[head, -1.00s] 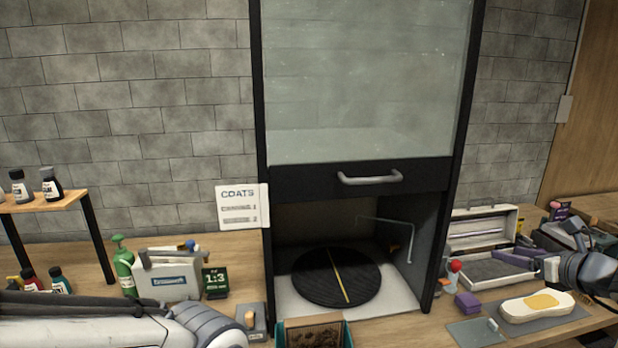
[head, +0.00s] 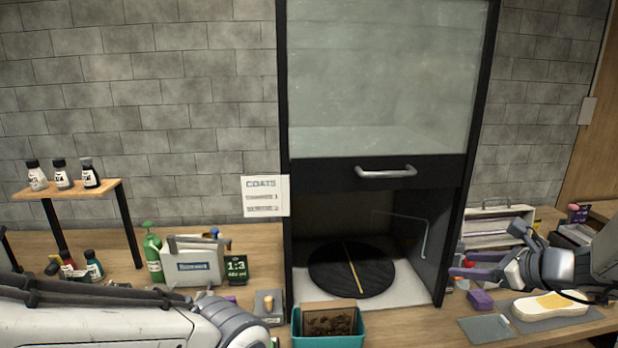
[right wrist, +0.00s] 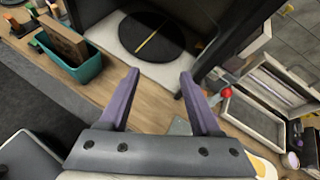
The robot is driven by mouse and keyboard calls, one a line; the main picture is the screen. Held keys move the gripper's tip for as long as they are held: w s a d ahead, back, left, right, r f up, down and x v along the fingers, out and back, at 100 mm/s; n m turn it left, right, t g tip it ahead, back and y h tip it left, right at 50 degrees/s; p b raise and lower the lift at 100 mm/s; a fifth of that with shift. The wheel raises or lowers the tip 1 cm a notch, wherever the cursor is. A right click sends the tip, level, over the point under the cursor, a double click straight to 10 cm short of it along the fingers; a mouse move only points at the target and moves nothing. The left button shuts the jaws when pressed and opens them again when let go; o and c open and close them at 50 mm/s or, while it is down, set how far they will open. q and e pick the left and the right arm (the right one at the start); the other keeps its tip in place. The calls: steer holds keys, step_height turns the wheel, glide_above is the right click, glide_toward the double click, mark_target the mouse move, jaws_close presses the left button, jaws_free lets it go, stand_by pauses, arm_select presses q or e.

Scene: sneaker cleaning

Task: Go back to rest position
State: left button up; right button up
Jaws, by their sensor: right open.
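My right gripper (head: 468,266) has purple fingers, spread apart and empty, above the right part of the bench in the head view. In the right wrist view the fingers (right wrist: 160,85) point toward the booth and nothing is between them. The white sneaker sole (head: 550,305) with a yellow patch lies on a grey mat, below my right gripper and apart from it. My left arm lies across the lower left of the head view. Its gripper does not show.
The booth (head: 375,178) has its glass door raised above a black turntable (head: 330,272). A teal bin (head: 328,341) stands in front of it. A purple block (head: 480,300) and an open case (right wrist: 255,120) are near my right gripper. Bottles stand on a small shelf (head: 112,186) at the left.

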steer(key=s+a+f+n+g+y, duration=0.1)
steer(key=s+a+n+g, duration=0.2)
steer(key=a+n, duration=0.35)
steer(key=s+a+f+n+g, duration=0.15)
steer(key=s+a+n, duration=0.25)
steer(key=a, duration=0.6)
steer(key=s+a+f+n+g+y, duration=0.1)
steer(key=s+a+n+g, duration=0.3)
steer(key=a, duration=0.4)
steer(key=s+a+f+n+g+h, duration=0.1)
steer(key=s+a+f+n+h, duration=0.1)
steer(key=s+n, duration=0.6)
steer(key=s+a+f+n+g+h, duration=0.1)
steer(key=s+a+n+h, duration=0.2)
steer(key=s+n, duration=0.6)
steer(key=n, duration=0.4)
steer(key=shift+s+a+f+h, duration=0.2)
steer(key=shift+f+h, duration=0.2)
